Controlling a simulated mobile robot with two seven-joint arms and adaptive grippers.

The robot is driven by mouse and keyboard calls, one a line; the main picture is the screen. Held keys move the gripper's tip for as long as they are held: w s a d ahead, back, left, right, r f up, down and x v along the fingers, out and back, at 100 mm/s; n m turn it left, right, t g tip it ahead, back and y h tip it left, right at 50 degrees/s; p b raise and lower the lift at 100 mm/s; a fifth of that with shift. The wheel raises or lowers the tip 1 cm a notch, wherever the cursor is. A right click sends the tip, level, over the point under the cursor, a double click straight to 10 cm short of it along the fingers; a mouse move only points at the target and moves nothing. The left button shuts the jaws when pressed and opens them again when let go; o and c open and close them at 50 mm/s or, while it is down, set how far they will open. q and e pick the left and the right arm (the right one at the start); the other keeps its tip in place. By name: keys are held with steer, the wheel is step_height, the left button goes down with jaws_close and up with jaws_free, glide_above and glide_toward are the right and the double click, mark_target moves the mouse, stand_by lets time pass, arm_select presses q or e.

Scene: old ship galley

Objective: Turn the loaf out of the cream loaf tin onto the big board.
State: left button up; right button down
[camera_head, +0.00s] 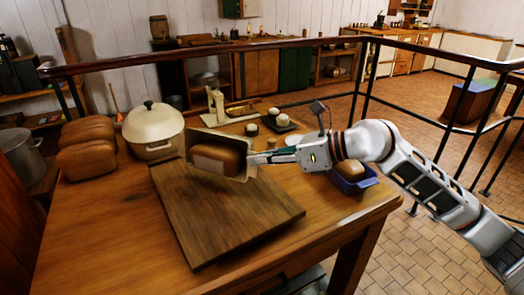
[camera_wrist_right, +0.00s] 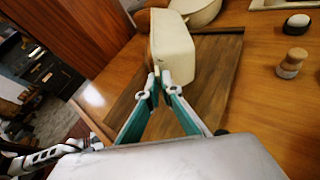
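The cream loaf tin (camera_head: 243,172) is tipped on its side over the back part of the big board (camera_head: 225,215), its open side towards the head camera. The brown loaf (camera_head: 215,159) shows in the tin's mouth. My right gripper (camera_head: 254,159) is shut on the tin's right side; in the right wrist view the fingertips (camera_wrist_right: 162,77) pinch an edge of the cream tin (camera_wrist_right: 173,42), whose outside faces that camera. I cannot tell whether the tin touches the board. The board's top is otherwise bare. My left gripper is not in view.
Brown loaves (camera_head: 87,150) and a lidded cream pot (camera_head: 153,130) stand left and behind the board. A scale-like object (camera_head: 216,107) and a dark tray (camera_head: 280,124) are at the back. A blue tin (camera_head: 352,182) with a loaf sits under my right arm. A railing (camera_head: 270,45) runs behind.

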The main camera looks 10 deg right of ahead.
steer(key=f+n+t, duration=0.1)
steer(key=n, duration=0.1)
steer(key=n+t+h, duration=0.1)
steer(key=f+n+t+h, duration=0.1)
steer(key=n, duration=0.1)
steer(key=shift+s+a+f+n+p, duration=0.3)
steer(key=shift+s+a, duration=0.05)
steer(key=shift+s, duration=0.05)
steer(key=shift+t, duration=0.3)
stand_by(0.4)
